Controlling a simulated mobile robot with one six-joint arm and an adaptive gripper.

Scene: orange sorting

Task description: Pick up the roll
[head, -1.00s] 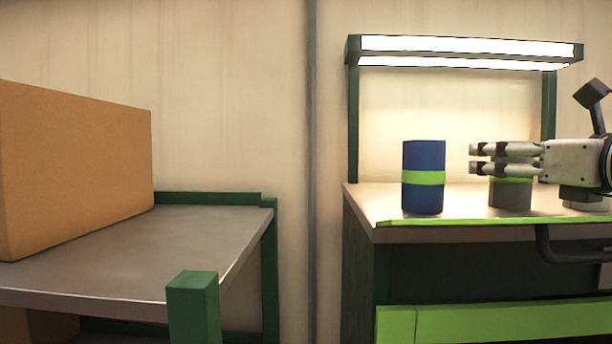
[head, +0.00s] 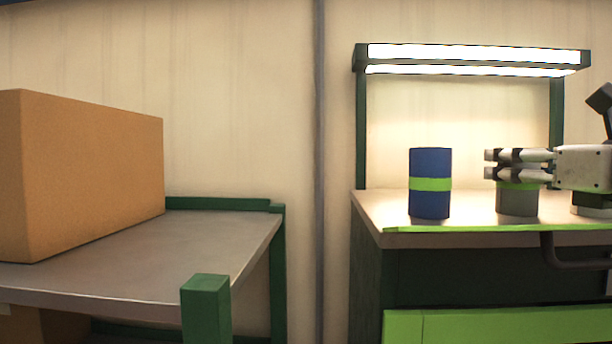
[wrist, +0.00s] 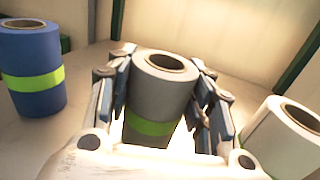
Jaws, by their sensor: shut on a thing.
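A grey roll with a lime-green band (wrist: 160,90) stands upright between my gripper's fingers in the wrist view. It also shows in the head view (head: 517,203), partly hidden behind the fingers. My gripper (head: 490,164) reaches in from the right and is shut on this grey roll; in the wrist view the fingers (wrist: 160,98) lie along both its sides. The roll's base appears to be on the workbench (head: 380,213). A blue roll with a lime-green band (head: 430,200) stands upright to the left, apart from my gripper; it also shows in the wrist view (wrist: 32,88).
A white roll (wrist: 283,142) stands to the right in the wrist view. A lamp frame (head: 470,55) rises over the bench. A brown box (head: 90,175) sits on a grey table (head: 215,235) at left. A gap separates table and bench.

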